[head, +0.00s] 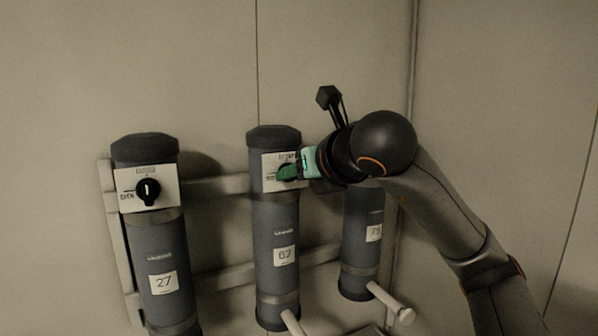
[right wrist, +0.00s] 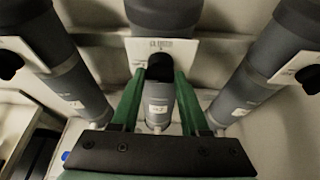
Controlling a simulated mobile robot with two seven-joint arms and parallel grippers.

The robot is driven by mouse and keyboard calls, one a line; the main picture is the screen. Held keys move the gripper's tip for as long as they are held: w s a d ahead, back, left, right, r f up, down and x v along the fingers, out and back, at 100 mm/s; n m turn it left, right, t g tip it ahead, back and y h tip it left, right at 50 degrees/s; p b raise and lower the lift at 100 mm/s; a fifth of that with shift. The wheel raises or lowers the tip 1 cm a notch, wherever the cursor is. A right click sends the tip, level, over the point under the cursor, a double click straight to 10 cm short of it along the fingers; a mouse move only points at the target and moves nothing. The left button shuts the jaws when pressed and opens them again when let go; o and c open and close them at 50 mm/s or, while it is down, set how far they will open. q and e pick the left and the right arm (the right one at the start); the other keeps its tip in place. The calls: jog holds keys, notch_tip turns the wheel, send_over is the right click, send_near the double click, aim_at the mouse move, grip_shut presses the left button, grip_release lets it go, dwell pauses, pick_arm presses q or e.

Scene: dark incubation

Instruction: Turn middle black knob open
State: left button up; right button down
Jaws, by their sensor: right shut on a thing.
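The middle black knob (right wrist: 159,68) sits on a white plate (right wrist: 183,47) on the middle grey cylinder (head: 274,235). My right gripper (right wrist: 160,80) has its green fingers on either side of this knob and is shut on it. In the head view the right gripper (head: 287,172) reaches the plate from the right and hides the knob. The plate's lettering is partly covered. My left gripper is not in view.
The left cylinder (head: 158,240), labelled 27, has its own black knob (head: 148,191) on a plate. The right cylinder (head: 362,230) is partly behind my right arm. Pale rails (head: 220,186) run behind the cylinders along the wall.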

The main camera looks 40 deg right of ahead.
jog(key=shift+n, duration=0.3)
dwell(0.4)
jog(key=shift+c, duration=2)
grip_release()
jog(key=v, duration=1.2)
jog(key=shift+a, duration=0.25)
jog(key=shift+s+r, duration=0.15)
